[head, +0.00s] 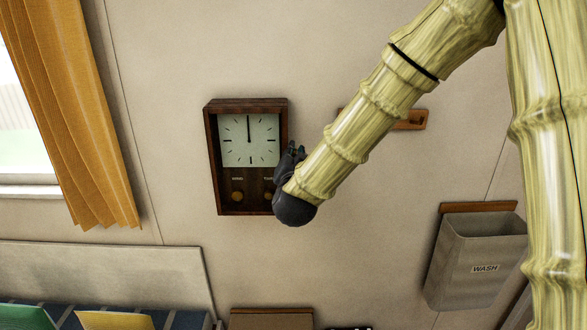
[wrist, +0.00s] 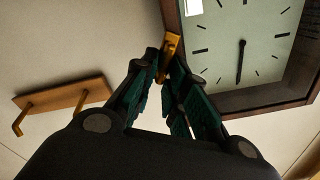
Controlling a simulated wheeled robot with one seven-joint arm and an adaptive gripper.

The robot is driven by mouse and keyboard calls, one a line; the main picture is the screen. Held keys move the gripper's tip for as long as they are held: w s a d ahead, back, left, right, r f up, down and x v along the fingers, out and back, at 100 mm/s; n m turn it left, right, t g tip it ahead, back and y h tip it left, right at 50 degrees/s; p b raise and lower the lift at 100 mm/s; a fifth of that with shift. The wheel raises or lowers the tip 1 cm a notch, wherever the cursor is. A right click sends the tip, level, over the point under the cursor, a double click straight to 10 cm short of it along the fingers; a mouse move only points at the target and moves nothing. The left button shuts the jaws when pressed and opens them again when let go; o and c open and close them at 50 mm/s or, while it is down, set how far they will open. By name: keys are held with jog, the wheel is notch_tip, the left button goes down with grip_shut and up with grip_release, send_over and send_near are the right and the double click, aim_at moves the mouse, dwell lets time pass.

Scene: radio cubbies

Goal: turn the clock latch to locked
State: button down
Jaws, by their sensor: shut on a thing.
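The clock (head: 249,187) hangs on the wall in a dark wooden case with a pale square face. In the wrist view its case (wrist: 262,100) fills the upper right. A small brass latch (wrist: 172,43) sits at the edge of the case. My gripper (wrist: 167,66) is shut on the latch, with its green-padded fingers on either side of it. In the head view my gripper (head: 288,160) is at the right side of the clock and the latch is hidden there. I cannot read the latch's locked or unlocked marking.
A wooden peg board (head: 412,119) is on the wall right of the clock, partly behind my arm; its pegs show in the wrist view (wrist: 65,96). A grey WASH bin (head: 476,262) hangs lower right. An orange curtain (head: 75,110) hangs at the left.

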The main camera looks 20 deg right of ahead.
jog(key=m+b, duration=0.8)
jog(key=b, duration=0.1)
jog(key=m+b, duration=0.4)
jog(key=b, duration=0.1)
jog(key=shift+d+f, duration=0.2)
jog(key=shift+f, duration=0.15)
jog(key=shift+r, duration=0.1)
jog(key=c, duration=1.6)
grip_release()
jog(key=shift+s, duration=0.1)
jog(key=shift+o, duration=0.2)
jog(key=v, duration=1.2)
